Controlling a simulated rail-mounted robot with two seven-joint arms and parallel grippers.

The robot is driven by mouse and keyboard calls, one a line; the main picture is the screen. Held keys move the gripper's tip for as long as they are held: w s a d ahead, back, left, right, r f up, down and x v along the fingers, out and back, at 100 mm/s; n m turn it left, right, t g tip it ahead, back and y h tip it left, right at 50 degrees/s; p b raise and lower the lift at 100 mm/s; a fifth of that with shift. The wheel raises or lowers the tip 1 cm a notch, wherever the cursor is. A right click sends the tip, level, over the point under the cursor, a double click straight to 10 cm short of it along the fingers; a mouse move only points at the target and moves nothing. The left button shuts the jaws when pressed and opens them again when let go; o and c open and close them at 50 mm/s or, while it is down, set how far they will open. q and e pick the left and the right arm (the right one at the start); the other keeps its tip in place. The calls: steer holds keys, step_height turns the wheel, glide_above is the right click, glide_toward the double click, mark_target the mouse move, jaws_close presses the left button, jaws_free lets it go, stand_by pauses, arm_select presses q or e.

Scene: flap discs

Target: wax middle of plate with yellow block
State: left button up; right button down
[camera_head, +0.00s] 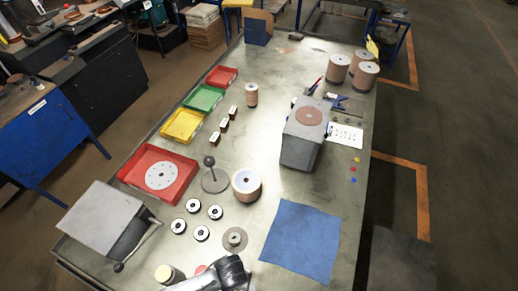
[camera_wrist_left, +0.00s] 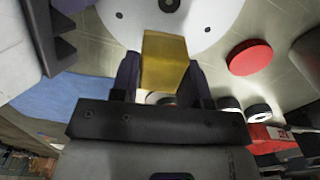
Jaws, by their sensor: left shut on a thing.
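My left gripper (camera_wrist_left: 161,82) is shut on a yellow block (camera_wrist_left: 165,60) in the left wrist view, with one dark finger on each side of it. The block's far end overlaps a pale round plate (camera_wrist_left: 205,22) with small dark holes and a dark centre. I cannot tell whether block and plate touch. In the head view my arm covers the bottom middle, and the block and this plate are hidden. A red disc (camera_wrist_left: 250,57) lies beside the plate; it also peeks out in the head view (camera_head: 200,269). My right gripper is not in view.
A red tray (camera_head: 128,177) holds a white holed disc (camera_head: 161,175). A blue cloth (camera_head: 301,241) lies right. A grey block-shaped machine (camera_head: 300,150) stands farther back. Bare tabletop lies between them.

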arm_select(q)
steer(key=shift+f, duration=1.45)
